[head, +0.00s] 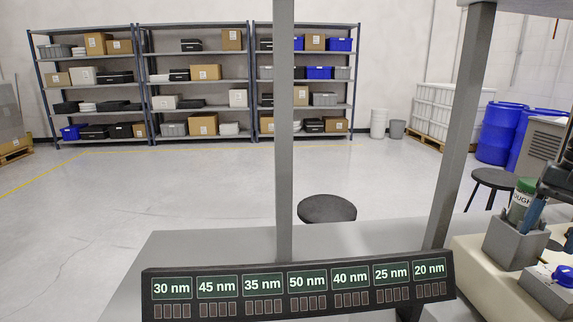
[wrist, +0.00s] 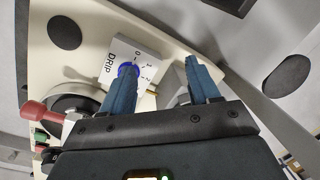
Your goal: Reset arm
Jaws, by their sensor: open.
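My gripper (wrist: 162,68) is open, with its two blue fingers spread apart and nothing visible between them. In the wrist view its left fingertip overlaps a blue knob (wrist: 127,70) on a pale plate marked DRIP (wrist: 113,60); I cannot tell whether they touch. In the head view part of my gripper (head: 537,205) shows at the right edge, partly cut off, in front of a grey holder (head: 507,248). A bottle with a green cap (head: 521,198), its label partly hidden, stands in that holder. The blue knob (head: 563,274) also shows in the head view.
A display panel (head: 300,285) with several nm readings spans the front of the grey bench. Two grey posts (head: 284,130) rise behind it. In the wrist view a red-handled part (wrist: 45,112) lies left of my gripper. Stools (head: 327,209), shelves and blue drums stand farther back.

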